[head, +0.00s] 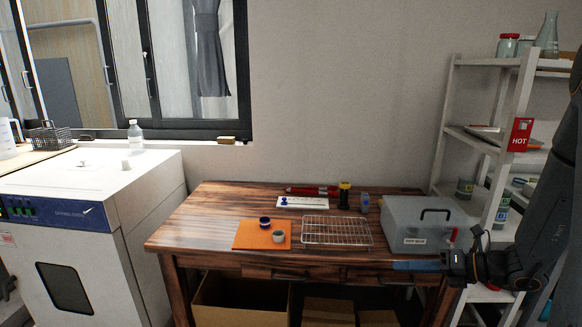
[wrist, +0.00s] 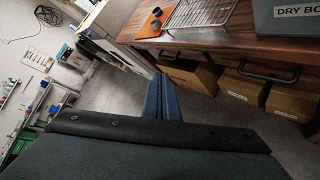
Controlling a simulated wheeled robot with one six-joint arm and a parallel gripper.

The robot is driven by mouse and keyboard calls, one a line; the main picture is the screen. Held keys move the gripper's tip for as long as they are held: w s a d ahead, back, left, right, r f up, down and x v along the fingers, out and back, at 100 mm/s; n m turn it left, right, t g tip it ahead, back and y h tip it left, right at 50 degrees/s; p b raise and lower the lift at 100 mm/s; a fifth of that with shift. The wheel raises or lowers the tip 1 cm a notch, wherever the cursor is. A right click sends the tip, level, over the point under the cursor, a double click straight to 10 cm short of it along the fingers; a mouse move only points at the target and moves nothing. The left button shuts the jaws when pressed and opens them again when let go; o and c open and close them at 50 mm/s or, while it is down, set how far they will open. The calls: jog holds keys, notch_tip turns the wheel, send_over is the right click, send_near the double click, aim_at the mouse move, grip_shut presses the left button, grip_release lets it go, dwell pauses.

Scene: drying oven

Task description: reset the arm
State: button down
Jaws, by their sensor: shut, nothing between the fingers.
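My gripper (head: 400,265) is at the right in the head view, in front of the wooden table's front edge and below the grey dry box. Its blue fingers point left and are shut with nothing between them. In the wrist view the closed fingers (wrist: 162,98) stand in the middle, over the floor in front of the table. My dark arm comes down along the right side of the head view.
The wooden table (head: 200,217) bears an orange mat (head: 246,240), a wire rack (head: 337,232) and the dry box (head: 418,214). A white drying oven (head: 90,190) stands left, a white shelf (head: 450,100) right. Cardboard boxes (head: 240,303) sit beneath the table.

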jog(key=s+a+n+g, duration=0.6)
jog(key=s+a+n, duration=0.1)
jog(key=a+n, duration=0.2)
jog(key=s+a+r+n+h, duration=0.1)
jog(key=s+n+h, duration=0.4)
jog(key=n, duration=0.8)
jog(key=s+a+r+n+g+h, duration=0.1)
jog(key=s+n+h, duration=0.4)
jog(key=n, duration=0.8)
jog(key=shift+s+r+h, duration=0.3)
jog(key=shift+s+r, duration=0.6)
jog(key=shift+s, duration=0.05)
jog(key=shift+a, duration=0.1)
